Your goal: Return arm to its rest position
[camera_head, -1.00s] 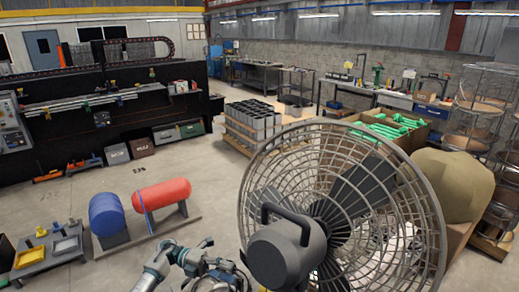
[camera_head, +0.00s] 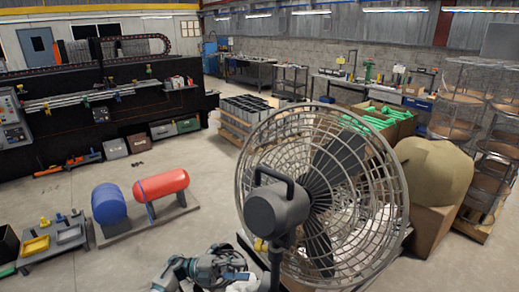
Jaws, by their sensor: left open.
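My left arm (camera_head: 185,268), teal and grey, shows at the bottom of the head view, left of the fan's stand. My left gripper (camera_head: 236,276) is small at the bottom edge and partly cut off; it is open, and I see nothing held in it. My right gripper is not in view. The black drag chain (camera_head: 138,37) curves along the top of the long black machine (camera_head: 90,125) at the upper left, far from the gripper.
A large grey fan (camera_head: 320,190) stands close in front of me. Red (camera_head: 161,185) and blue (camera_head: 108,203) tanks lie on a stand at left. A cart (camera_head: 55,244) with yellow and grey trays is at far left. Cardboard boxes and wire racks stand at right.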

